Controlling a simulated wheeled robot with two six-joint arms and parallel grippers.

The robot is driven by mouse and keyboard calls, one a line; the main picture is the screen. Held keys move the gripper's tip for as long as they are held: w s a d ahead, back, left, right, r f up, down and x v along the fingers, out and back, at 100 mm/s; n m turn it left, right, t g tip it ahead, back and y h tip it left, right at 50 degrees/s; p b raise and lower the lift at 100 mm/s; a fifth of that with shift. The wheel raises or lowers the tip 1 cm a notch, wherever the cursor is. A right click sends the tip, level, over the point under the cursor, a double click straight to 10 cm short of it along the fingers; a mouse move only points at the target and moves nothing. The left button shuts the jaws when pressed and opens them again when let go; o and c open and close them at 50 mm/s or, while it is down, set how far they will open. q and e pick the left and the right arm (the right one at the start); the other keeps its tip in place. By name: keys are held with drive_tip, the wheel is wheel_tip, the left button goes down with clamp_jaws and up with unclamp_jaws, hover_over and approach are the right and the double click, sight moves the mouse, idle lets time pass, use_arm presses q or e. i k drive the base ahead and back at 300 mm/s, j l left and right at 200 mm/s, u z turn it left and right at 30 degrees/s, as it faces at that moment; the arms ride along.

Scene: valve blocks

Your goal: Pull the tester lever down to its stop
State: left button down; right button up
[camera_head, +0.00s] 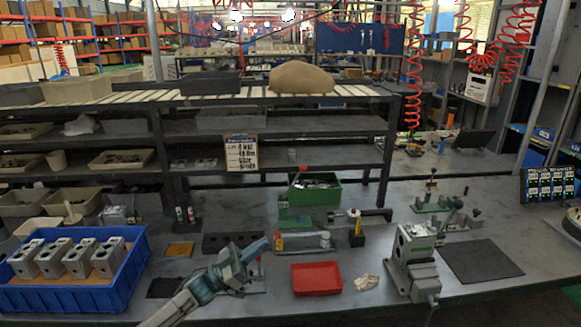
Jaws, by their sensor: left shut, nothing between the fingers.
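My left gripper (260,251) is shut and empty. It is low over the table, left of the green device and in front of the lever, apart from the lever. My right gripper is not in view.
A blue crate (137,262) with several grey valve blocks (78,258) stands at left. A red tray (316,278) lies at front centre. A grey block on a fixture (411,262) and a dark mat (481,261) are at right. A green bin (318,190) stands behind.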

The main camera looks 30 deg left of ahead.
sight(303, 168)
drive_tip(key=i+j, duration=1.25)
drive_tip(key=j, duration=0.15)
